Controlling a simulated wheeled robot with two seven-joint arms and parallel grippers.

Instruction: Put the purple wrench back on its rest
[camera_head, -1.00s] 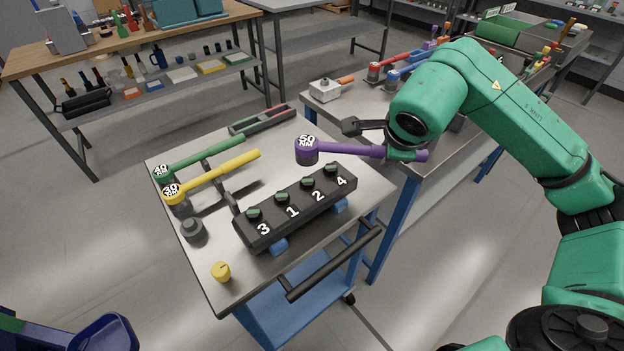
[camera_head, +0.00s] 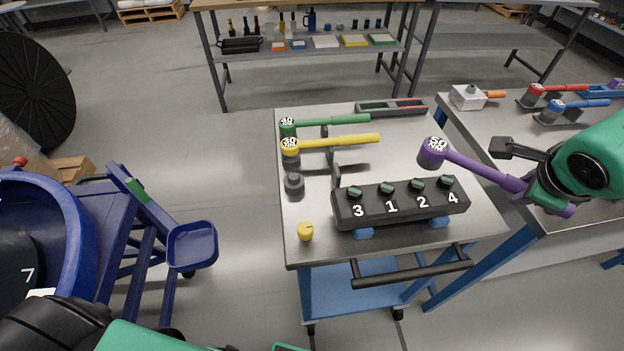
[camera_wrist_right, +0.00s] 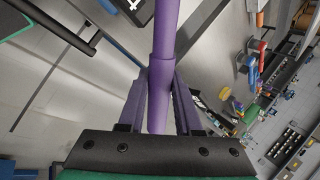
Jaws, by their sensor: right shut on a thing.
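The purple wrench (camera_head: 487,171) has a round head marked 50 NM (camera_head: 433,152). My right gripper (camera_head: 543,187) is shut on its handle, and the purple shaft runs between the fingers in the right wrist view (camera_wrist_right: 160,90). The wrench appears raised, its head over the right part of the cart top (camera_head: 390,155). A bare dark upright (camera_head: 336,176) stands behind the black block, roughly in line with a dark grey cylinder (camera_head: 294,185); it looks like an empty rest. The green wrench (camera_head: 335,121) and yellow wrench (camera_head: 340,142) lie on similar supports. My left gripper is out of view.
A black block (camera_head: 400,205) with several knobs, numbered 3, 1, 2, 4, stands at the cart's front. A yellow knob (camera_head: 305,231) is left of it. A black tray (camera_head: 391,106) lies at the back. A blue drum stand (camera_head: 125,235) is left; a bench (camera_head: 480,125) is right.

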